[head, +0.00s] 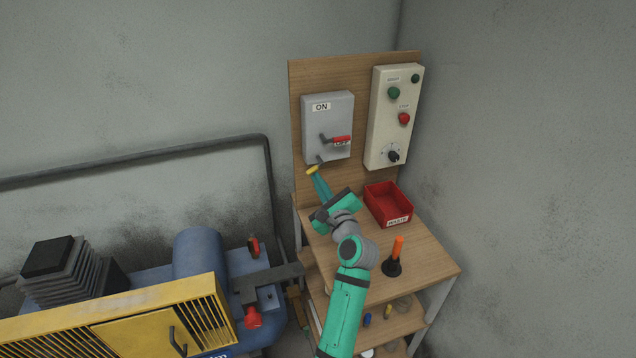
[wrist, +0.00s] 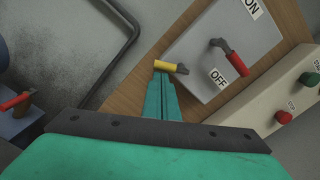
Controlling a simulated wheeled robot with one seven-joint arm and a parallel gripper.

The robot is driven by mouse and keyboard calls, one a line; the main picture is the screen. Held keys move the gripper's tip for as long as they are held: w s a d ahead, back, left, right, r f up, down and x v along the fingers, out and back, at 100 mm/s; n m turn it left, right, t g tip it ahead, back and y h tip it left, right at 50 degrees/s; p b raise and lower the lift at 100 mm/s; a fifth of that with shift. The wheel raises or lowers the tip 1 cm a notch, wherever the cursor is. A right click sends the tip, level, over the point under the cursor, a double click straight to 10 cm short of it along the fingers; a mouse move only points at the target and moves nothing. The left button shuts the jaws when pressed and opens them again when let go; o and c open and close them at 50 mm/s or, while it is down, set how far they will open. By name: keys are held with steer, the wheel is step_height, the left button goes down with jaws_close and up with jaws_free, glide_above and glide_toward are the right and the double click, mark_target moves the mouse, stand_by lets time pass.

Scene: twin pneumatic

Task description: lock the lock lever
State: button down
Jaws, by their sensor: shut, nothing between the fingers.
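The grey switch box (head: 345,112) on the wooden panel carries ON and OFF labels. Its main handle has a red grip (head: 342,140) lying by the OFF label; the red grip also shows in the wrist view (wrist: 237,64). A small lever with a yellow grip, which I take for the lock lever (wrist: 168,65), sits at the box's lower left edge; it also shows in the head view (head: 313,169). My gripper (wrist: 162,78) is shut and empty, its green fingertips right at the yellow grip. I cannot tell whether they touch it. The gripper also shows in the head view (head: 315,177).
A control box (head: 390,140) with green and red buttons and a knob hangs to the right. A red waste bin (head: 386,207) and an orange-handled tool (head: 398,247) stand on the wooden table (head: 436,268). A blue and yellow compressor (head: 205,265) is at the left.

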steer(key=s+d+f, duration=0.3)
steer(key=s+d, duration=0.2)
steer(key=s, duration=0.4)
steer(key=shift+s+f, duration=0.4)
steer(key=shift+d, duration=0.1)
stand_by(0.3)
